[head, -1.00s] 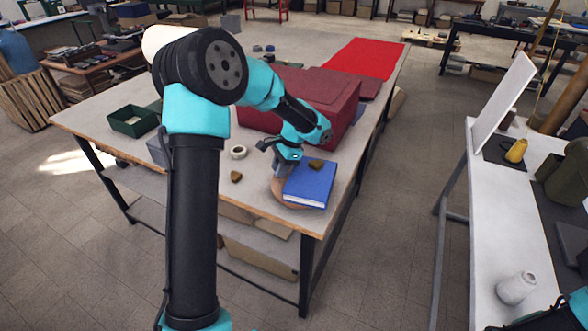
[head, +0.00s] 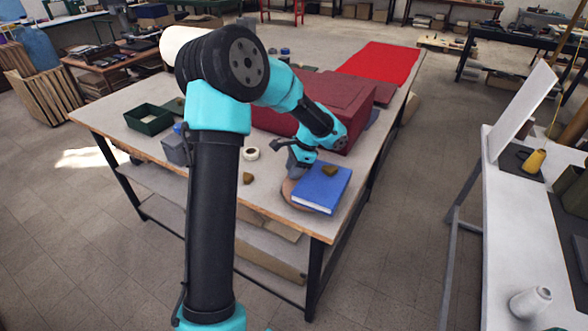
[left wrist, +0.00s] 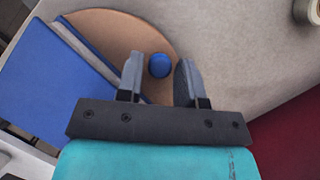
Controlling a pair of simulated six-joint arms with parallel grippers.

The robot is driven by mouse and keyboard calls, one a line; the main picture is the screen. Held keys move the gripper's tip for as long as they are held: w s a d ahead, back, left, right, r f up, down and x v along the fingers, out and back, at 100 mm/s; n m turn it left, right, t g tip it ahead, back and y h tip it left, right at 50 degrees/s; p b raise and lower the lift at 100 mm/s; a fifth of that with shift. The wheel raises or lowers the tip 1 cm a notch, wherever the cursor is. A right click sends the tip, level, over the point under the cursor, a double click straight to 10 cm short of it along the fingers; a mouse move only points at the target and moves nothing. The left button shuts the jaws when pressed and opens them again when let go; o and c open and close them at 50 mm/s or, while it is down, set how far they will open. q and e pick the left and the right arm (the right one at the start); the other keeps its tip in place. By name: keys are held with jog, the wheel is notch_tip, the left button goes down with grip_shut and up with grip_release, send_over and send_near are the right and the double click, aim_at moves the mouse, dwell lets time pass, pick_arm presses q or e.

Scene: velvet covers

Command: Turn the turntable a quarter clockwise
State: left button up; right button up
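The turntable is a round tan disc (left wrist: 110,32) near the front corner of the workbench; its rim also shows in the head view (head: 290,196). A blue book (head: 324,190) lies on it and covers much of its top, also seen in the left wrist view (left wrist: 42,90). A round blue knob (left wrist: 160,65) stands on the disc near its edge. My left gripper (left wrist: 159,72) is open over the disc, one finger on each side of the knob; contact cannot be told. It also shows in the head view (head: 296,166). My right gripper is not in view.
A brown lump (head: 330,170) appears on the book, another (head: 248,178) on the bench beside a tape roll (head: 251,154). A large dark red box (head: 345,95) stands behind my left arm. A green tray (head: 148,119) is at left. A white table (head: 505,240) stands right.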

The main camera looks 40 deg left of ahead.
pick_arm(q)
jog(key=v, duration=1.7)
jog(key=shift+w+d, duration=0.15)
jog(key=shift+w, duration=0.05)
